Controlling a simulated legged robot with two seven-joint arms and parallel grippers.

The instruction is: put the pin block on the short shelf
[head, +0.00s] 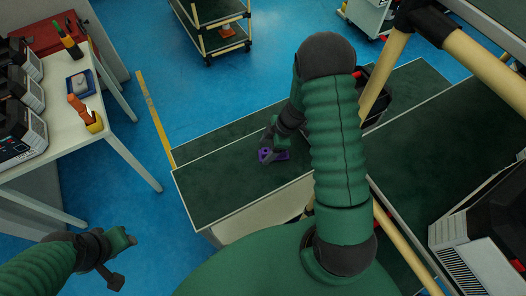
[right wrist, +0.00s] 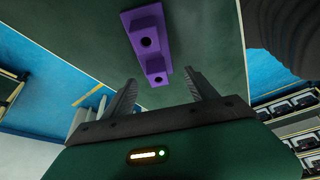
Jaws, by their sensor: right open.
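The purple pin block (head: 280,156) lies on a dark green surface (head: 215,185) with a pale edge; it has a raised end and round holes. In the right wrist view the pin block (right wrist: 148,40) is just beyond the fingertips, its narrow end nearest the gap. My right gripper (head: 268,146) is open beside the block, with nothing between its fingers (right wrist: 160,88). My left gripper (head: 118,258) hangs over the blue floor at lower left, its jaw state unclear. Which green surface is the short shelf, I cannot tell.
A rack with tan posts (head: 480,62) stands at right, close to my right arm. A dark bin (head: 374,104) sits behind that arm. A white table (head: 105,112) with devices and an orange tool (head: 82,108) is at left. Blue floor lies between.

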